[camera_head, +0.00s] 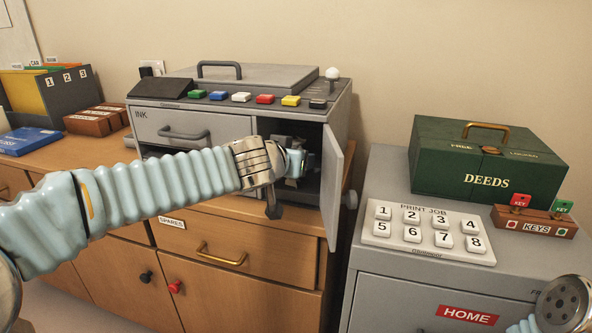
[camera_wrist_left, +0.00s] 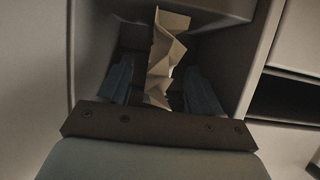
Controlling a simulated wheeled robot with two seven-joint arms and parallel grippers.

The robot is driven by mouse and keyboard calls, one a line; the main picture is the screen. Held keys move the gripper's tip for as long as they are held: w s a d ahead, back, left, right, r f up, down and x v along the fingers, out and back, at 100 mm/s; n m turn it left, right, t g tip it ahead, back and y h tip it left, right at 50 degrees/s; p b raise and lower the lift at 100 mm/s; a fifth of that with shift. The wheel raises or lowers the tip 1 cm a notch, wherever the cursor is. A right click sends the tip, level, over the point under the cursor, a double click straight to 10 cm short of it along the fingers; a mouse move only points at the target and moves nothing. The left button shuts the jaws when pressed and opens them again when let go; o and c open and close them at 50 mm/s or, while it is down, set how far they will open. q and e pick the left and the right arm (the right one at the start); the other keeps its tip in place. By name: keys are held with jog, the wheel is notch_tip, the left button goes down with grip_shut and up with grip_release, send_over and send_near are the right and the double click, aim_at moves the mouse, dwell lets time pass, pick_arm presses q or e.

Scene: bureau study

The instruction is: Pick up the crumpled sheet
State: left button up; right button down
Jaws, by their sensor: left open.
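The crumpled sheet (camera_wrist_left: 164,58) shows in the left wrist view as a creased tan paper standing inside a dark compartment. My left gripper (camera_wrist_left: 160,92) is open, with one blue-grey finger on each side of the sheet's lower part. I cannot tell whether either finger touches it. In the head view my left gripper (camera_head: 292,163) reaches into the open compartment of the grey printer (camera_head: 250,128), and the sheet cannot be made out there. My right gripper is out of frame; only part of the right arm shows at the lower right.
The printer's open door (camera_head: 332,188) stands close to the right of my left gripper. A drawer front (camera_head: 190,131) is at the left. A grey cabinet (camera_head: 400,180) to the right bears a numbered keypad (camera_head: 428,230), a green deeds box (camera_head: 487,160) and a key rack (camera_head: 534,222).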

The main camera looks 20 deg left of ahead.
pick_arm(q)
jog(key=x, duration=0.2)
jog(key=shift+w+f, duration=0.2)
jog(key=shift+w, duration=0.1)
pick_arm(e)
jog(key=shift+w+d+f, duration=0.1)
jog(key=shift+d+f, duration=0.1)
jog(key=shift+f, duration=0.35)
pick_arm(q)
jog(key=c, duration=1)
jog(key=shift+r, duration=0.1)
jog(key=shift+c, duration=0.2)
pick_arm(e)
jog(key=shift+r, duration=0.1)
